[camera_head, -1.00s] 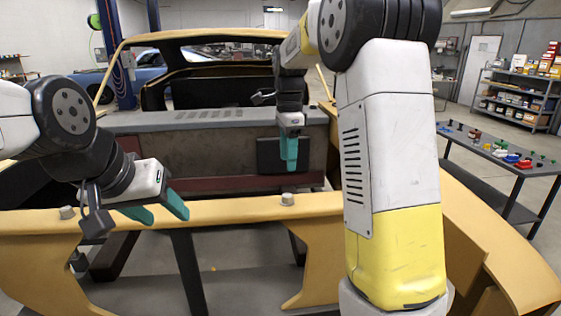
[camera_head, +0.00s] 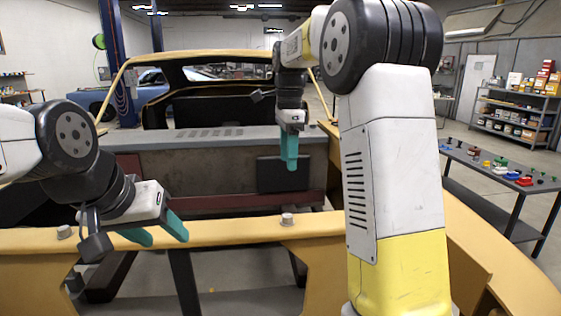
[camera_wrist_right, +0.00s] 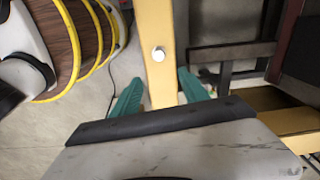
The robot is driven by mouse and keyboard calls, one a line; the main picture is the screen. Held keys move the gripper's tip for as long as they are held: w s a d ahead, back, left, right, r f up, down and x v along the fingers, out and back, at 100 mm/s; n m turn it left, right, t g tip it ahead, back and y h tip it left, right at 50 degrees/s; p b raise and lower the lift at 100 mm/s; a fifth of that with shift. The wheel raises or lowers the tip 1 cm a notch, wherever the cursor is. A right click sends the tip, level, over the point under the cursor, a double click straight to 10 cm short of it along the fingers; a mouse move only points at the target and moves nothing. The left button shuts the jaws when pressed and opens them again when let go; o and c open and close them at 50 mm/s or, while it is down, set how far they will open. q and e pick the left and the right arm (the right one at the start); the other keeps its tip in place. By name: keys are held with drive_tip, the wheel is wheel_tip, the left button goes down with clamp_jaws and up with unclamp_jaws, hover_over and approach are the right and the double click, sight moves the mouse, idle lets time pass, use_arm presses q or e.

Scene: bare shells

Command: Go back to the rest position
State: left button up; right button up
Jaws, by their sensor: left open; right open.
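My left gripper (camera_head: 160,230) is open and empty, with teal fingers, low at the left by the front yellow beam of the car shell (camera_head: 235,233). My right arm crosses the right half of the head view. My right gripper (camera_head: 289,150) hangs fingers down over the open bay of the shell, in front of a dark box on its inner wall. In the right wrist view its two teal fingers (camera_wrist_right: 160,95) stand apart with nothing between them. The yellow beam with a bolt head (camera_wrist_right: 158,54) lies below them.
A dark table (camera_head: 495,172) with small coloured parts stands at the right. Shelves (camera_head: 515,110) with boxes stand behind it. A blue car (camera_head: 95,100) and a blue lift post (camera_head: 118,65) are at the back left. Grey floor lies between table and shell.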

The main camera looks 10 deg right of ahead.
drive_tip(key=shift+r, duration=0.15)
drive_tip(key=s+d+f+n+t+y, duration=0.1)
drive_tip(key=s+f+n+t, duration=0.1)
drive_tip(key=s+n, duration=0.6)
drive_tip(key=s+d+f+n+t+y, duration=0.1)
drive_tip(key=s+n+t, duration=0.3)
drive_tip(key=s+n, duration=0.5)
drive_tip(key=s+f, duration=0.1)
drive_tip(key=s, duration=0.7)
drive_tip(key=shift+s+f, duration=0.15)
drive_tip(key=shift+s, duration=0.15)
